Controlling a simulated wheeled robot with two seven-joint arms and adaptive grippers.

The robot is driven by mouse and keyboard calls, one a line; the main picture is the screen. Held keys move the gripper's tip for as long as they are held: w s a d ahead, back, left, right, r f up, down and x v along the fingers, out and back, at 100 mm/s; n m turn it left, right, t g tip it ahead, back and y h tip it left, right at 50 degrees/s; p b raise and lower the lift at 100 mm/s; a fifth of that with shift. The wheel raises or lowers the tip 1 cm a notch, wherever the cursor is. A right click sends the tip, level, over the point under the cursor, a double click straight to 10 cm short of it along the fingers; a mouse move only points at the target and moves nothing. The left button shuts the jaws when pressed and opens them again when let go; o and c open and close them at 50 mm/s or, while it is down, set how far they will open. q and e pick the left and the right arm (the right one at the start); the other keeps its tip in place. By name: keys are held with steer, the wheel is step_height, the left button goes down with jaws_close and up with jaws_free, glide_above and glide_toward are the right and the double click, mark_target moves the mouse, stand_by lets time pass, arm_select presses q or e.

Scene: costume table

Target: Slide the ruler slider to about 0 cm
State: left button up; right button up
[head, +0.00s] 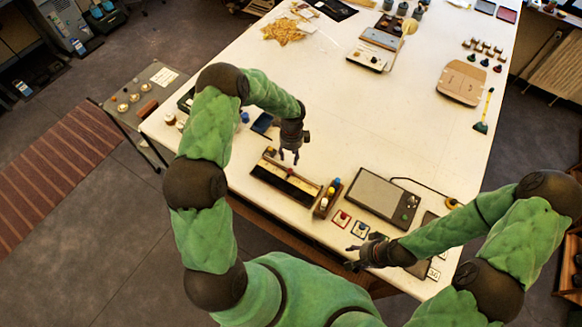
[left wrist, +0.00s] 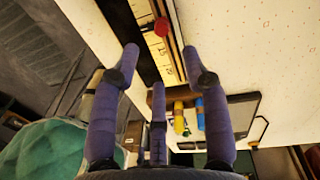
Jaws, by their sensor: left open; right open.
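The ruler (head: 271,176) is a long dark box with a pale yellow scale strip, lying near the table's front edge. Its red slider knob (head: 290,172) stands near the middle of the strip. In the left wrist view the red knob (left wrist: 162,27) is at the top, beyond my fingertips, with the yellow scale (left wrist: 167,62) running below it. My left gripper (head: 289,158) is open, pointing down just above and behind the ruler, with nothing between its fingers (left wrist: 160,60). My right gripper (head: 353,256) is open and empty at the front edge. The scale numbers are too small to read.
A small wooden rack (head: 328,198) with coloured bottles stands at the ruler's right end. A grey flat panel (head: 378,196) and small coloured button blocks (head: 341,218) lie further right. A dark blue tablet (head: 262,124) lies behind the ruler. The table's middle is clear.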

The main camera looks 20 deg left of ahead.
mark_target(290, 170)
arm_select(q)
steer(key=f+b, duration=0.2)
steer(key=f, duration=0.2)
steer(key=f+b, duration=0.2)
steer(key=f, duration=0.3)
steer(key=shift+s+f, duration=0.2)
steer(key=shift+f, duration=0.05)
steer(key=shift+c, duration=0.8)
jaws_close()
